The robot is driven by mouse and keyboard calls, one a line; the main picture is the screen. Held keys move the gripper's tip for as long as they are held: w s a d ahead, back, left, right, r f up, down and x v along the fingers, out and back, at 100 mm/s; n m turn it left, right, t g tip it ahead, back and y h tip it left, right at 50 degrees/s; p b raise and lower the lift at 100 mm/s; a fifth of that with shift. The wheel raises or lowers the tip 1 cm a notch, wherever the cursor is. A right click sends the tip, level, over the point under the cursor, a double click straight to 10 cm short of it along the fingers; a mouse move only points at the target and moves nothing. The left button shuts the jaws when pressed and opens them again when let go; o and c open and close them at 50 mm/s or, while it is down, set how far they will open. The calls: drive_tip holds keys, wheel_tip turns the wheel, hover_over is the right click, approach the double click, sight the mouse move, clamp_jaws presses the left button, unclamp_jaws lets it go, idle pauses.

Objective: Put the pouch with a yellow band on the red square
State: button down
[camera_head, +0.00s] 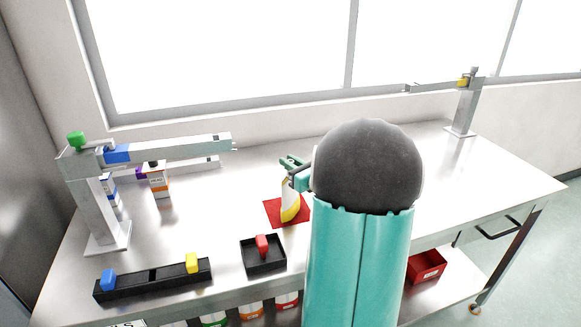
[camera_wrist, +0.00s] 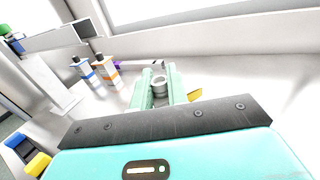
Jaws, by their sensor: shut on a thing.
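The white pouch with a yellow band (camera_head: 290,206) is upright or slightly tilted over the red square (camera_head: 272,208) in the head view. Its base appears within the square's outline; I cannot tell whether it touches. My gripper (camera_head: 291,170) is shut on the pouch's top end. In the wrist view, the grey spout (camera_wrist: 159,84) shows between the fingers of my gripper (camera_wrist: 158,80), and a bit of yellow shows to their right. My arm hides the area right of the square.
A black tray with a red block (camera_head: 262,244) stands in front of the square, and a long black tray (camera_head: 152,279) at front left. White-and-orange bottle (camera_head: 158,182) and a post with a horizontal arm (camera_head: 105,215) stand left. Another post (camera_head: 463,112) stands back right.

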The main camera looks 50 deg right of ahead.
drive_tip(key=shift+f, duration=0.75)
drive_tip(key=c, duration=1.4)
unclamp_jaws()
